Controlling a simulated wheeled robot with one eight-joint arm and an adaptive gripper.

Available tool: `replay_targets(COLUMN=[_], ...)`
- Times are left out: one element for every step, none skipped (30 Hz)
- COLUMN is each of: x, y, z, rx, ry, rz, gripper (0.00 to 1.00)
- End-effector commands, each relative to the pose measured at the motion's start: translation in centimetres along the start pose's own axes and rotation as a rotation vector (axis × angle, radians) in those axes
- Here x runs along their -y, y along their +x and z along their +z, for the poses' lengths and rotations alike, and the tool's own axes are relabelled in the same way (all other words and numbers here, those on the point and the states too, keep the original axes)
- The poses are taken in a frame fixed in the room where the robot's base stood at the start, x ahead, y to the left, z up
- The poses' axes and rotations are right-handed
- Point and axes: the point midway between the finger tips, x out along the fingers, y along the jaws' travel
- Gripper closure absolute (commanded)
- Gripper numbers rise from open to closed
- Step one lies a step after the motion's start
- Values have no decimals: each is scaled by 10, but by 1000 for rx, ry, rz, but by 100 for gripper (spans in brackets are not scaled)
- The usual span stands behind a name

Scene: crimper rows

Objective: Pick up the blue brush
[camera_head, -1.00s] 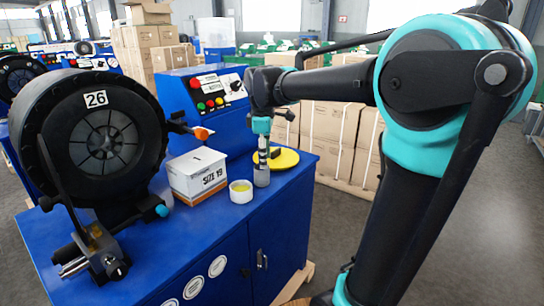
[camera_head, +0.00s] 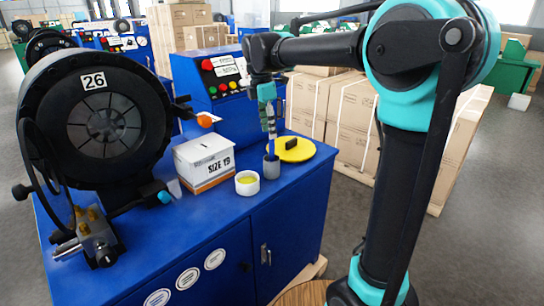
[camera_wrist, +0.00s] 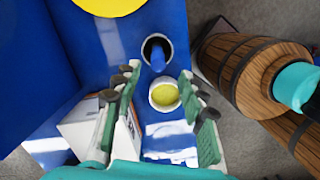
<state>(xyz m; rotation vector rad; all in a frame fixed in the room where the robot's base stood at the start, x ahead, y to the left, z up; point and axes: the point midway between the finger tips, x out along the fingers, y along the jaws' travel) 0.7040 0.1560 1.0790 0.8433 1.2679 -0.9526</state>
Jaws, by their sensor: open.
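The blue brush (camera_wrist: 158,61) stands in a grey cup (camera_head: 271,168) on the blue bench, its handle end showing in the cup's mouth in the wrist view. The cup also shows in the wrist view (camera_wrist: 168,44). My gripper (camera_head: 270,137) is above the cup in the head view, pointing down. In the wrist view my gripper (camera_wrist: 159,80) is open and empty, with its green-padded fingers spread wide. The cup and brush lie beyond the fingertips, roughly centred between them. In the head view the brush is hard to tell from the fingers.
A white bowl with yellow contents (camera_head: 247,183) stands close beside the cup. A white SIZE 19 box (camera_head: 204,162) is to its left. A yellow disc (camera_head: 303,150) lies behind the cup.

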Motion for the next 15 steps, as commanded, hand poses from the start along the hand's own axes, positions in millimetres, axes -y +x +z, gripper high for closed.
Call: replay_targets(x=[0,0,0,0,0,0,0,0,0,0,0,-1,-2,-3,-4], y=[9,14,19,22,25,28,30,31,33,34,36,40,44,48,54], z=[0,0,0,0,0,0,0,0,0,1,1,2,3,4,6], rx=[0,0,0,0,0,0,0,0,0,0,0,0,0,0,0], ry=[1,0,0,0,0,0,0,0,0,0,0,0,0,1,1], rz=[0,0,0,0,0,0,0,0,0,0,0,0,0,0,0], gripper=[58,58,58,58,58,58,58,58,58,58,58,58,58,58,58])
